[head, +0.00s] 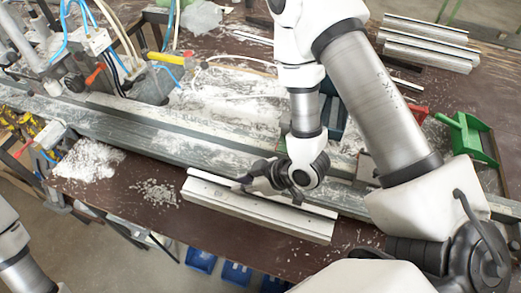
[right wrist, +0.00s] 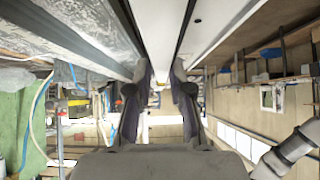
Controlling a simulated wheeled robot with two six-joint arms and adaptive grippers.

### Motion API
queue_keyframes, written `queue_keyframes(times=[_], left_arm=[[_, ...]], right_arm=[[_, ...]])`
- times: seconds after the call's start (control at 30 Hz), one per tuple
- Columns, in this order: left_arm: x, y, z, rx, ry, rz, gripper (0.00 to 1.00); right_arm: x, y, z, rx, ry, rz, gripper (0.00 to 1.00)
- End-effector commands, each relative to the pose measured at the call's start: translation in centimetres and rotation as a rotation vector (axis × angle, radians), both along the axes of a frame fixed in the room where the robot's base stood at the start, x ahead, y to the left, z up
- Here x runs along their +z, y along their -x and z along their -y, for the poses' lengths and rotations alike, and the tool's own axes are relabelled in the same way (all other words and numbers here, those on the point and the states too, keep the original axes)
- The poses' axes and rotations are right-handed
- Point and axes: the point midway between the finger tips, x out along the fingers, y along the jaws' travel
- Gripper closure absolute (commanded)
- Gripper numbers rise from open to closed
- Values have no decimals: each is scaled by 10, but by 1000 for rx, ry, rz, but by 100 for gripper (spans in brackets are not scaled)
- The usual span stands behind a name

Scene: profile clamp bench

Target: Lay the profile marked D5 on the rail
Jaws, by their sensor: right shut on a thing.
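A long white profile (head: 255,211) lies along the front of the brown bench, beside the grey rail (head: 215,148) and roughly parallel to it. My right gripper (head: 268,181) reaches down over the profile and is shut on its upper edge. In the right wrist view, the white profile (right wrist: 160,30) runs between the two fingers (right wrist: 159,88). I cannot read any D5 mark on it. Dust and shavings cover parts of the rail. Of my left arm, only a link shows at the lower left; its gripper is out of view.
More light profiles (head: 428,45) lie at the back right. A clamp machine with hoses (head: 98,45) fills the back left. Heaps of shavings (head: 88,162) lie on the left. Blue bins (head: 236,274) are below the front edge.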

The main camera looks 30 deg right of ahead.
Motion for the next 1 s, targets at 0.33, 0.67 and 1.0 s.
queue_keyframes(times=[0.33,0.67,1.0], left_arm=[[-62,1,0,0,0,-1,100],[-126,1,0,0,0,0,100],[-85,0,0,0,0,0,100]], right_arm=[[-13,-31,20,-6,-4,6,100],[-14,-37,29,-4,-1,8,100],[-5,-90,75,-6,0,4,100]])
